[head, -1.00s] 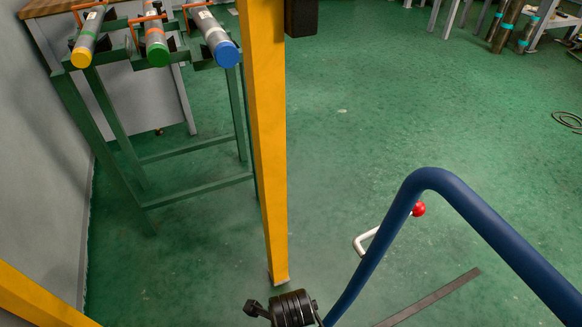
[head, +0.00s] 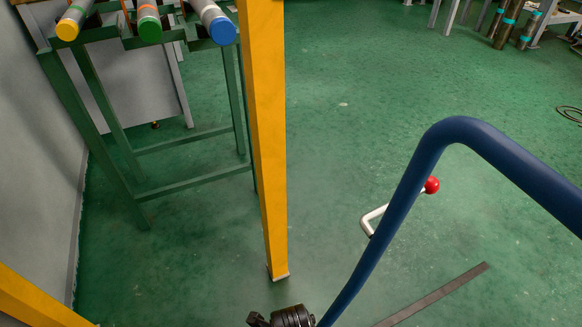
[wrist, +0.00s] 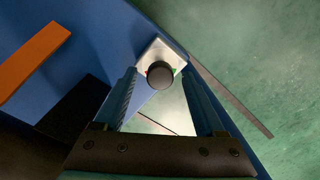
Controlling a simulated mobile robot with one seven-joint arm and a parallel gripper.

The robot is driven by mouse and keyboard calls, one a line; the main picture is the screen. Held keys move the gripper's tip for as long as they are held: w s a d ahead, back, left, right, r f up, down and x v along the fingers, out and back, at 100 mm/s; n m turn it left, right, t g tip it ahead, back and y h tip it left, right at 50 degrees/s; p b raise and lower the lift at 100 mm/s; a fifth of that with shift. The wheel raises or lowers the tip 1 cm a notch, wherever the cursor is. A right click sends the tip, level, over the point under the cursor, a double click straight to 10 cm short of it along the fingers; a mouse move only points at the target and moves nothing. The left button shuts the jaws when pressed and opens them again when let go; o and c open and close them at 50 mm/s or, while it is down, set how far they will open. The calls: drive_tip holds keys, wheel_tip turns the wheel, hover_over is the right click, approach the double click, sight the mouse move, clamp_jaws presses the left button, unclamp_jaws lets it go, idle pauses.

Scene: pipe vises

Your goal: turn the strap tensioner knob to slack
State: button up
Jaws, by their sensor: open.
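A dark round knob (wrist: 160,74) sits on a small silver plate (wrist: 152,52) fixed to a blue body (wrist: 95,30) in the wrist view. My gripper (wrist: 160,80) is open, and the knob shows between its two fingertips. I cannot tell how far the fingertips are from the knob or whether they touch it. The knob is not distinguishable in the head view. No strap can be made out for certain.
In the head view, a blue bent tube (head: 410,165) stands at right, near a white lever with a red ball (head: 431,185). A yellow post (head: 266,140) rises mid-picture. A green stand (head: 195,140) holds capped pipes at left. Green floor (head: 350,70) is open beyond.

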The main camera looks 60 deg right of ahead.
clamp_jaws()
drive_tip(key=shift+r+n+p, duration=0.1)
drive_tip(key=shift+n+p, duration=0.2)
drive_tip(key=shift+p, duration=0.1)
